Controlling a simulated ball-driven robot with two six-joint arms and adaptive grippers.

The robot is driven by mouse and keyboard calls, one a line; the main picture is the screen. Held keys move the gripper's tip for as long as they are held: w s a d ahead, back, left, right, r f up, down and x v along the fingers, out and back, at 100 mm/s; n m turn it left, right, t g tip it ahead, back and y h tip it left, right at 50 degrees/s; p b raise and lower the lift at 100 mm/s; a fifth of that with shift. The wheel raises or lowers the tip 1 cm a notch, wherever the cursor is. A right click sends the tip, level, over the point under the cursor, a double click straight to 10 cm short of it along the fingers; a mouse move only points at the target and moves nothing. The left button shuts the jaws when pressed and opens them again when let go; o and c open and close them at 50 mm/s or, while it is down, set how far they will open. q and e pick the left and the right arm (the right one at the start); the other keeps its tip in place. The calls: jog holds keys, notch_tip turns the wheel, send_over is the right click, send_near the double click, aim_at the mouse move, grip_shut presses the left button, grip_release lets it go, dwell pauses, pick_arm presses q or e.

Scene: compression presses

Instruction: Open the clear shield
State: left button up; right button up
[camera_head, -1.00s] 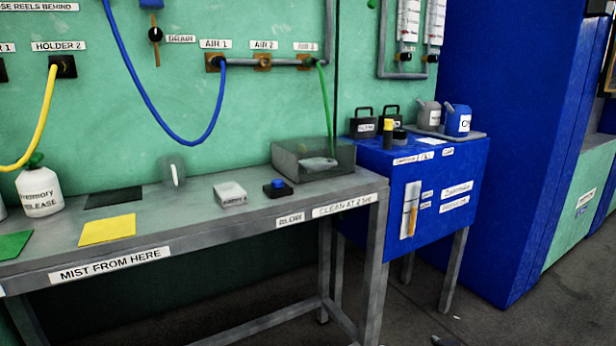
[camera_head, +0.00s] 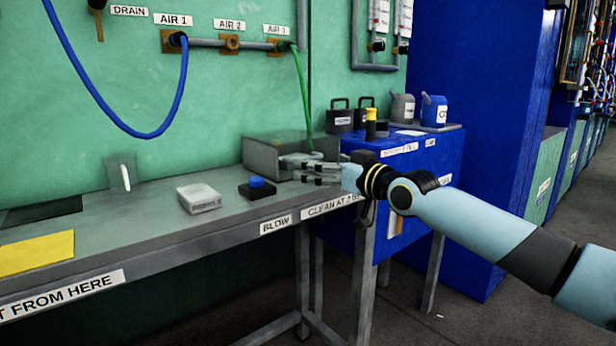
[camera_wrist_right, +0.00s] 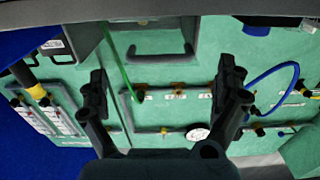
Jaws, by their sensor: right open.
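A see-through box (camera_head: 262,158), which looks like the clear shield, stands at the right end of the bench below the green hose. In the right wrist view a dark U-shaped handle (camera_wrist_right: 148,52) lies ahead of my fingers, between two grey side walls. My right gripper (camera_head: 290,168) is in front of the box, its fingers pointing left and covering part of its front. It also shows in the right wrist view (camera_wrist_right: 162,78), fingers spread apart, with nothing between the tips. I cannot tell whether it touches the box. My left gripper is not in view.
A black block with a blue button (camera_head: 257,188) and a grey box (camera_head: 199,199) stand left of the gripper. A small clear panel (camera_head: 123,173) is farther left. A blue cabinet (camera_head: 440,160) with cans stands at right. The green hose (camera_head: 303,95) hangs above the box.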

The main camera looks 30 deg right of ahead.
aim_at(296, 151)
jog(key=w+b, duration=0.2)
jog(key=w, duration=0.2)
jog(key=shift+w+a+f, duration=0.15)
jog(key=shift+w+a, duration=0.1)
jog(key=shift+w, duration=0.3)
jog(key=shift+r, duration=0.2)
